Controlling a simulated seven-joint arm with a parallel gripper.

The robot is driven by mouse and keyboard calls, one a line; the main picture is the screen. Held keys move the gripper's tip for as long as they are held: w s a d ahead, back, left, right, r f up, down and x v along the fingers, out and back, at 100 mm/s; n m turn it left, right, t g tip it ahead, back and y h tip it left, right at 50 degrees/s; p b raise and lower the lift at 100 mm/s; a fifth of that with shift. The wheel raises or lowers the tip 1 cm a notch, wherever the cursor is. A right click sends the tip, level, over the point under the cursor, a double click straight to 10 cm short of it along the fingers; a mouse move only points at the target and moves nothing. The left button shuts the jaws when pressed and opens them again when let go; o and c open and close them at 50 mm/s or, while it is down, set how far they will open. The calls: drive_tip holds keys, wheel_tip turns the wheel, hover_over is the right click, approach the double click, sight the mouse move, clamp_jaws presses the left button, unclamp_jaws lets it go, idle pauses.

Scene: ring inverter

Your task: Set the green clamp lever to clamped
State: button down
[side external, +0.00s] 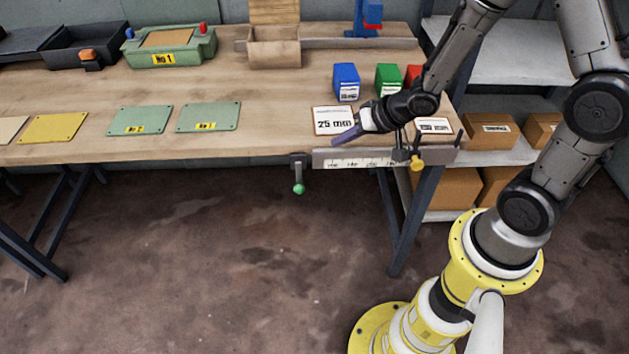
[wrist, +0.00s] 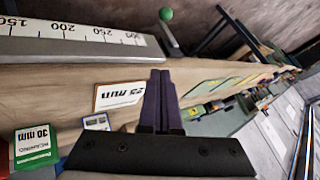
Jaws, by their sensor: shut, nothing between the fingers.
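The green clamp lever (side external: 299,188) hangs down from a dark clamp block at the bench's front edge, its green ball at the bottom. In the wrist view the lever's green ball (wrist: 166,14) is at the top, on a short grey rod. My gripper (side external: 340,141) is over the front part of the bench, to the right of the lever and above it, apart from it. In the wrist view the fingers of my gripper (wrist: 159,74) are together with nothing between them, pointing towards the lever side.
A ruler rail (side external: 350,159) runs along the bench edge, with a yellow knob (side external: 416,163) at its right. A "25 mm" card (side external: 329,121) lies beside my fingers. Blue (side external: 346,82) and green (side external: 388,79) boxes stand behind. Space in front of the lever is clear.

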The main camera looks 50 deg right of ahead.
sight(299, 179)
drive_tip(key=shift+g, duration=0.8)
drive_tip(key=s+f, duration=0.2)
drive_tip(key=f, duration=0.3)
drive_tip(key=shift+s+d+f, duration=0.25)
drive_tip(key=shift+s+d, duration=0.1)
drive_tip(key=shift+s, duration=0.05)
drive_tip(key=w+a+f, duration=0.5)
drive_tip(key=w+f, duration=0.2)
drive_tip(key=f, duration=0.2)
drive_tip(key=shift+w, duration=0.25)
